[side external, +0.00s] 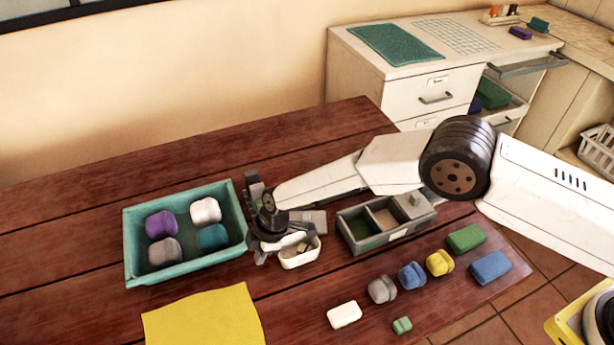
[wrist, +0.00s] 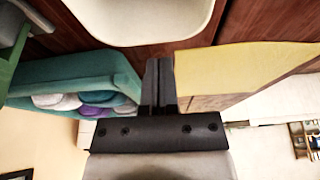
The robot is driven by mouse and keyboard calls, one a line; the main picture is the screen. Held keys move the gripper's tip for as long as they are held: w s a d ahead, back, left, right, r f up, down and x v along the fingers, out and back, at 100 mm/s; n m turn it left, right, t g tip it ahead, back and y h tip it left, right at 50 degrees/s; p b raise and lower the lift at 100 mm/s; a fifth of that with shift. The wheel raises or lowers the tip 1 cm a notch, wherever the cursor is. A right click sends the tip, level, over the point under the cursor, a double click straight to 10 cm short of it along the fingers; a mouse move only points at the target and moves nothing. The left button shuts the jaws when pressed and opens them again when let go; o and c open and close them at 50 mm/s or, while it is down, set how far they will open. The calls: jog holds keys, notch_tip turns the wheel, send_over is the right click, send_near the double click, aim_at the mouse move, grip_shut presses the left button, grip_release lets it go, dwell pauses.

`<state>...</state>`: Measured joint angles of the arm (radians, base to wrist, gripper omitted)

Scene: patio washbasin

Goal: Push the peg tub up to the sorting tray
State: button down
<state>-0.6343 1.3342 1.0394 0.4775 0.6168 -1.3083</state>
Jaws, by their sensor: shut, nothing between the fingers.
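The peg tub (side external: 301,262) is a small white tub with pale bits inside, on the dark red wooden table. Its curved white wall (wrist: 140,30) fills the upper middle of the wrist view. The sorting tray (side external: 398,238) appears to be the grey divided box to its right, with a gap between them. My gripper (side external: 265,252) is shut and low at the tub's left side. Its fingers (wrist: 160,68) are together with nothing between them, pointing towards the tub. I cannot tell whether they touch it.
A teal tray (side external: 131,240) with several rounded blocks stands close left of my gripper. A yellow cloth (side external: 205,318) lies in front. A flat grey piece (side external: 313,220) lies behind the tub. Several loose blocks, including a white one (side external: 344,315), lie at the front right.

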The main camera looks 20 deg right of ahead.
aim_at(288, 243)
jog(key=shift+d, duration=1.55)
jog(key=shift+d, duration=3.65)
jog(key=shift+a, duration=0.1)
jog(key=shift+a, duration=0.4)
jog(key=shift+a+r, duration=0.3)
jog(key=shift+a, duration=0.4)
jog(key=shift+a+r, duration=0.25)
jog(key=shift+a, duration=0.45)
jog(key=v, duration=0.9)
jog(key=shift+d, duration=0.1)
